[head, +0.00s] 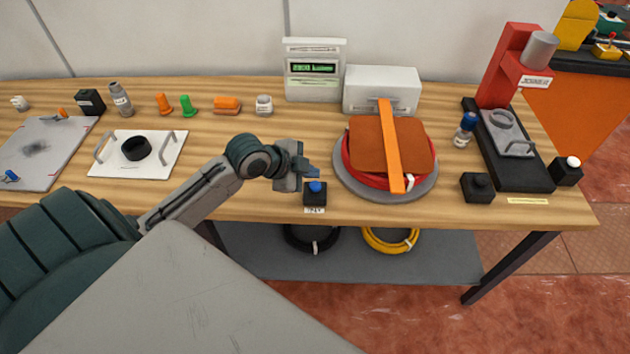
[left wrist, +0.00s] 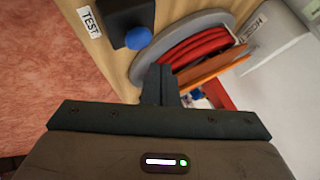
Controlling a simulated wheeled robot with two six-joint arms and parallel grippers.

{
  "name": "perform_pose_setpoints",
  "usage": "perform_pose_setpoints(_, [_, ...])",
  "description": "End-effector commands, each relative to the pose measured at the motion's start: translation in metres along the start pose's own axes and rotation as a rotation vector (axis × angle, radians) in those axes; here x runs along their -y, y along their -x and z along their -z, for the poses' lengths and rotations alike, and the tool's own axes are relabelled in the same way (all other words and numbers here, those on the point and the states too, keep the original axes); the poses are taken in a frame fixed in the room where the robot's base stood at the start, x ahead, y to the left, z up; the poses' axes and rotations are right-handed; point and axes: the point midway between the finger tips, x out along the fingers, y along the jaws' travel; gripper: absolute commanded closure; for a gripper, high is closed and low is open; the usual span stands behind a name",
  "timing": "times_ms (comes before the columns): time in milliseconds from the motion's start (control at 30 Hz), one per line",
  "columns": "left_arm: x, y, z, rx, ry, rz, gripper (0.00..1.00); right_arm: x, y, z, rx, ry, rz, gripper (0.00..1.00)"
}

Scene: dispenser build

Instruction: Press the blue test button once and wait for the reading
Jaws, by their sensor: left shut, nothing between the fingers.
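The blue test button (head: 315,187) sits on a small black box (head: 315,199) at the front edge of the bench, with a white label below it. In the left wrist view the blue button (left wrist: 138,38) and its TEST label (left wrist: 90,22) show just beyond the fingers. My left gripper (head: 308,172) is shut and empty, just above and behind the button; I cannot tell whether it touches it. In the left wrist view the button looks apart from the fingertips (left wrist: 158,72). A display unit (head: 314,69) at the back shows a lit green screen, its text too small to read surely. My right gripper is not in view.
A grey turntable (head: 370,192) with a red hose reel (head: 352,165) under a brown pad and orange strap stands right of the button. A black knob box (head: 477,187) and red press (head: 505,65) are farther right. A white tray (head: 170,160) lies left.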

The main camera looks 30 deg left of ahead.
Motion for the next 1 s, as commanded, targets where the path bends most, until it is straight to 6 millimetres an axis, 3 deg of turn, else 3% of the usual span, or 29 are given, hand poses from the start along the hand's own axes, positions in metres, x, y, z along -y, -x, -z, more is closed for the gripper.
perform_pose_setpoints(33, [0.006, 0.008, 0.006, 0.000, 0.000, 0.000, 1.00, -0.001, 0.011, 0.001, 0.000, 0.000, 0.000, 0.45])
perform_pose_setpoints(300, [0.018, 0.025, 0.018, 0.000, 0.000, 0.000, 1.00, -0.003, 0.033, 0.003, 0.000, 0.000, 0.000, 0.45])
perform_pose_setpoints(1000, [0.018, 0.025, 0.018, 0.000, 0.000, 0.000, 1.00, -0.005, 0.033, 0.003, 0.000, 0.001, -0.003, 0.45])
